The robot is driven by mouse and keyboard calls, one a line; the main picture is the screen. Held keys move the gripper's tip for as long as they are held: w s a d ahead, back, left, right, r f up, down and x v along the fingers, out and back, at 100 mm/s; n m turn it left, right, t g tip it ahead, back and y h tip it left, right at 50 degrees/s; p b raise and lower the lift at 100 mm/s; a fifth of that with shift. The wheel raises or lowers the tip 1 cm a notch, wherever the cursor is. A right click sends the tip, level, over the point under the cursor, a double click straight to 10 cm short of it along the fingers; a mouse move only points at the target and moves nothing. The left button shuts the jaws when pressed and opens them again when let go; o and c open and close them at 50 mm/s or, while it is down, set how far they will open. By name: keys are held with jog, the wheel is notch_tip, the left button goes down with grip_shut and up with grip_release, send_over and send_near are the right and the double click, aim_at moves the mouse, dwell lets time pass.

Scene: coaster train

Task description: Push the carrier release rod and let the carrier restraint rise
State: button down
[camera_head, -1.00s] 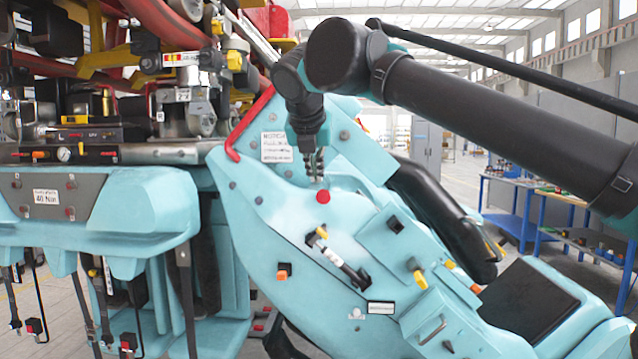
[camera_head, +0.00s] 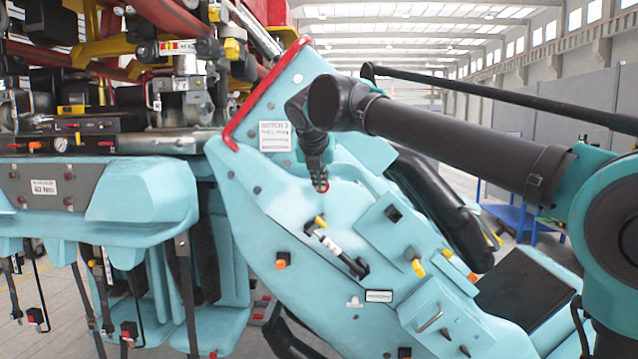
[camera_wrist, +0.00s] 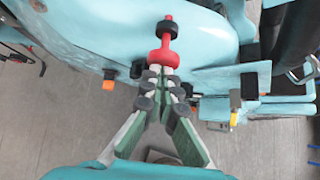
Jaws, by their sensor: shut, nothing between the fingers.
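The release rod shows in the wrist view as a red rod with a wide rounded red end (camera_wrist: 162,57) and a dark middle, standing out from the light-blue carrier panel (camera_wrist: 110,25). My gripper (camera_wrist: 160,75) is shut and empty, its fingertips at or very near the rod's red end; I cannot tell whether they touch. In the head view my gripper (camera_head: 319,185) covers most of the rod, and only a red edge (camera_head: 323,189) shows around the fingertips. The restraint is probably the black padded bar (camera_head: 435,205) behind the light-blue panel (camera_head: 285,215).
A handle with a yellow end (camera_head: 335,248), an orange knob (camera_head: 282,261) and a box with a black button (camera_head: 394,213) stand out from the panel below the rod. A red bar (camera_head: 262,90) edges the upper panel. Blue tables (camera_head: 520,220) stand behind at the right.

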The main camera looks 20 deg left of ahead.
jog(key=w, duration=0.2)
jog(key=shift+w+a, duration=0.3)
jog(key=shift+w, duration=0.05)
dwell(0.4)
jog(key=s+f+v, duration=0.2)
jog(key=v, duration=1.1)
jog(key=shift+d, duration=0.2)
jog(key=shift+f, duration=0.1)
